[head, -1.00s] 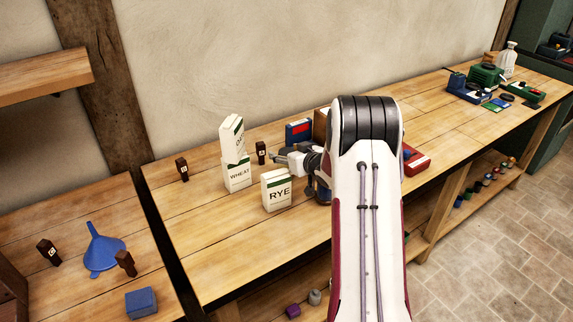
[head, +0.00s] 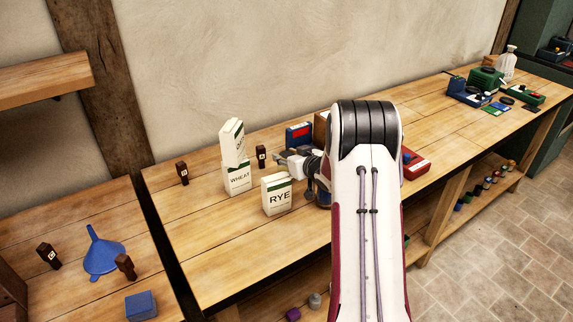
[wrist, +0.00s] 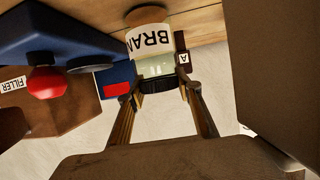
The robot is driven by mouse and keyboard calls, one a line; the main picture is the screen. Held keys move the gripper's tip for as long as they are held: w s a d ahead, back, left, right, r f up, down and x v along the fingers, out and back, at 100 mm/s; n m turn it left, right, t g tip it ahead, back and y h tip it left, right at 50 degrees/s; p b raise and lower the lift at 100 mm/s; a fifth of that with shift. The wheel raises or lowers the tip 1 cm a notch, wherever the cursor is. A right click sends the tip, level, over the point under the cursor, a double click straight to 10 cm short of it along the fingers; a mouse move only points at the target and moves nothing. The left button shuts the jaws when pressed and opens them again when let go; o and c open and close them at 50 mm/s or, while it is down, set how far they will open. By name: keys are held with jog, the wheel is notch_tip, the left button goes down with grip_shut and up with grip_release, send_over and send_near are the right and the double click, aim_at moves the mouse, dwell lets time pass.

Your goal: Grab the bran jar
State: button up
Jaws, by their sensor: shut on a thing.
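In the wrist view, the bran jar (wrist: 150,42) appears upside down, with a white BRAN label, a pale greenish glass part and a dark cap. My gripper (wrist: 160,82) has its two fingers on either side of the jar's cap end and is shut on it. The jar's base is near the wooden bench top; I cannot tell whether it touches. In the head view my gripper (head: 283,158) is over the bench behind the RYE box, partly hidden by my arm. I cannot make out the jar there.
The RYE box (head: 277,195), WHEAT box (head: 237,178) and a tilted box on top of it (head: 232,143) stand left of my gripper. A dark block marked A (wrist: 182,50) is close beside the jar. A blue device with a red knob (wrist: 45,80) is nearby.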

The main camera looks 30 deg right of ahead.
jog(key=shift+r, duration=0.2)
jog(key=shift+r, duration=4.85)
jog(key=shift+d, duration=0.1)
